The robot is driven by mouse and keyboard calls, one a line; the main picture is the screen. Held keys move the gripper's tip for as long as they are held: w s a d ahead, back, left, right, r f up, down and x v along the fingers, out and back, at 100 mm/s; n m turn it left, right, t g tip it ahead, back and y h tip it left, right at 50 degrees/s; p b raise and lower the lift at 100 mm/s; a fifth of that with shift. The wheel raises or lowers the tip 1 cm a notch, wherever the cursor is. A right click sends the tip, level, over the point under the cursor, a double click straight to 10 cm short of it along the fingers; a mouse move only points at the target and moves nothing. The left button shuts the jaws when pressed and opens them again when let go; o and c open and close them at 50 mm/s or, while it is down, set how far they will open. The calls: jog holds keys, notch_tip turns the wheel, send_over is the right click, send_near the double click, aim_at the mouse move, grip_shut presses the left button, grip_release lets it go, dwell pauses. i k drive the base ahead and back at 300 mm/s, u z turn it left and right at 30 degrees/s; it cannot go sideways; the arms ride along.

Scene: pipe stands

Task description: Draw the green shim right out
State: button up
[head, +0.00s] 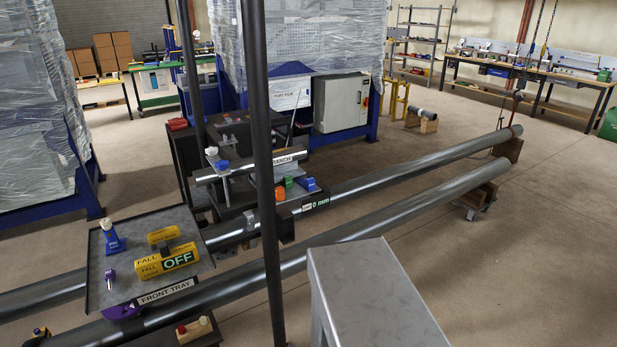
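A small green piece (288,182), which looks like the green shim, sits by the pipe joint in the middle of the head view. A readout (316,203) showing "0 mm" lies just below on the long pipe (400,168). My gripper is not in view.
A dark upright post (264,230) stands just left of the shim. A second long pipe (400,218) runs nearer. Open floor lies right.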

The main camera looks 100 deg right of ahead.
aim_at(287, 183)
jog(key=u, duration=0.4)
jog(key=k, duration=0.25)
jog(key=z, duration=2.15)
jog(key=i, duration=0.5)
jog(key=z, duration=0.05)
jog(key=k, duration=0.7)
